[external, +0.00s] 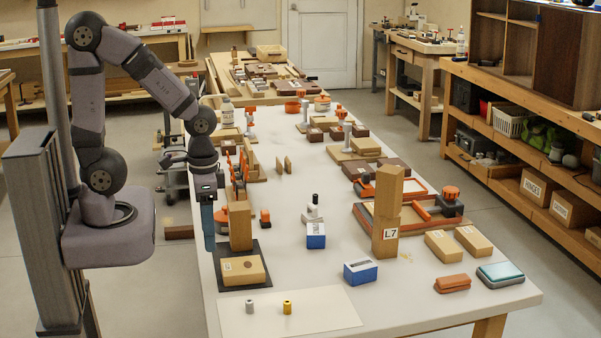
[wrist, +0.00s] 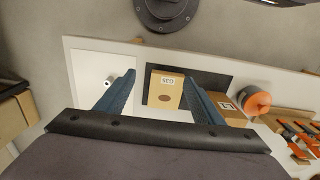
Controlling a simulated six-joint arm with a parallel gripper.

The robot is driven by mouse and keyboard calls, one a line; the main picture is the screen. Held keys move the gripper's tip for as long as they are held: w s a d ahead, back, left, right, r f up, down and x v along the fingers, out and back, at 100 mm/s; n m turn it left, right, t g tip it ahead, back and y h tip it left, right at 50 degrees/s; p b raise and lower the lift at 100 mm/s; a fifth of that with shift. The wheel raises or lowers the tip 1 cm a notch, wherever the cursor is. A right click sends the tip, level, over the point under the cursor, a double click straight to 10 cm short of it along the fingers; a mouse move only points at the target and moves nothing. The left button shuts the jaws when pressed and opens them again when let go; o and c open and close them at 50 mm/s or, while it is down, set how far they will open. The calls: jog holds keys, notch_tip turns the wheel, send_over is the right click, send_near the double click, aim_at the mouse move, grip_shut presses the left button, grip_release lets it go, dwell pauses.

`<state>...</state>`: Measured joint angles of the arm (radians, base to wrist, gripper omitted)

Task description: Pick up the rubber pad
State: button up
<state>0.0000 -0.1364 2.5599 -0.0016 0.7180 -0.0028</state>
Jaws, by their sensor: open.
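A thin black pad (external: 262,254), which looks like the rubber pad, lies flat at the left front of the white bench. A low wooden block (external: 243,270) lies on it, and a tall wooden block (external: 240,226) stands at its back part. In the wrist view the pad (wrist: 216,80) shows around the low block (wrist: 165,92), partly covered by it and by my finger. My gripper (external: 208,240), with blue fingers, points down beside the bench's left edge, left of the pad.
A white sheet (external: 325,308) with a grey and a yellow small cylinder lies in front. Orange clamps (external: 236,180) and blocks stand behind the pad. Open bench lies right of the pad.

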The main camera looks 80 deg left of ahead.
jog(key=c, duration=0.4)
jog(key=shift+o, duration=0.2)
